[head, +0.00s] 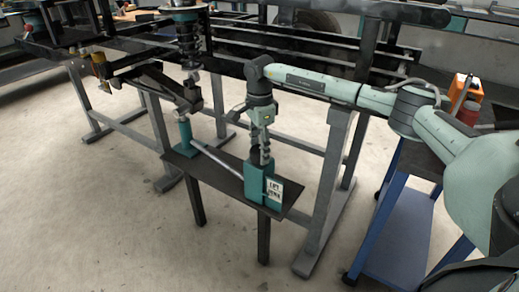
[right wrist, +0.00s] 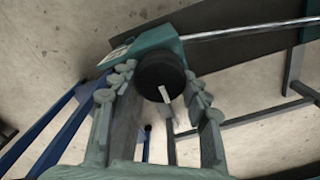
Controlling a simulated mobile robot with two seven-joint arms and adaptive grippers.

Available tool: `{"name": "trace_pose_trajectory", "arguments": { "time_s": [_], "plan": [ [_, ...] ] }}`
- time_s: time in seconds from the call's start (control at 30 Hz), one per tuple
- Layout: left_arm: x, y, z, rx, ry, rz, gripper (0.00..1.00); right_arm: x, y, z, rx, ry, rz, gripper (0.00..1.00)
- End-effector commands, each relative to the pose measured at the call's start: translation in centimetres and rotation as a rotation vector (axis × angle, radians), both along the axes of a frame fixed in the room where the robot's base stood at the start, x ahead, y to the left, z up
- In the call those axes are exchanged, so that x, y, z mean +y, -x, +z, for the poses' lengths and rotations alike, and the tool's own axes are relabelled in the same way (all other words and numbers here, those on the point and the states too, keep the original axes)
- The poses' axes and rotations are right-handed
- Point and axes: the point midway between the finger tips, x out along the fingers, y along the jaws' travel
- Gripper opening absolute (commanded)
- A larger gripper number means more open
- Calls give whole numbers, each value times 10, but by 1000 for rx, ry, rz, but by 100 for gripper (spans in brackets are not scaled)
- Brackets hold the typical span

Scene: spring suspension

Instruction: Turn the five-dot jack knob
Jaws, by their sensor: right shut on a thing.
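The teal jack housing (head: 254,183) stands on a dark narrow table, with a white label (head: 275,190) on its side whose marks are too small to read. My right gripper (head: 263,153) reaches straight down over the top of the housing. In the right wrist view, a round black knob (right wrist: 160,72) with a white pointer line lies between the two fingers of my right gripper (right wrist: 162,82), which are shut on it. In the head view the knob is mostly hidden by the gripper. My left gripper is not in view.
A dark frame with a spring (head: 188,45) stands behind. A blue cart (head: 391,232) is at the right. Floor in front is clear.

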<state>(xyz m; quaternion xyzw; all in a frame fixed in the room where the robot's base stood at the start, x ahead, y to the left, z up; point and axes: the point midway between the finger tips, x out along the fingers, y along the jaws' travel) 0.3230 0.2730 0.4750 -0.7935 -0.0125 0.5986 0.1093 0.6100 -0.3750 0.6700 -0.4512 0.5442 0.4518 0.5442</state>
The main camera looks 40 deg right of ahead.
Motion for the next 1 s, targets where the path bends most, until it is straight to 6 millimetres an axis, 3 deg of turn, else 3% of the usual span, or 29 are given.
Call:
{"name": "trace_pose_trajectory", "arguments": {
  "time_s": [0.33, 0.37, 0.5, 0.83, 1.0],
  "plan": [
    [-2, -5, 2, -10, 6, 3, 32, 0, 0, 0, 0, 2, 8, 18],
    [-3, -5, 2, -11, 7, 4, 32, 0, 0, 0, 0, 2, 8, 51],
    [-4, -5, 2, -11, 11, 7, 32, 0, 0, 0, 0, 1, 7, 68],
    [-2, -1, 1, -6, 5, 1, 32, 0, 0, 2, -1, 0, 5, 68],
    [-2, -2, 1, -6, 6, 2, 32, 0, -1, 22, -4, 1, 5, 68]
  ]
}}
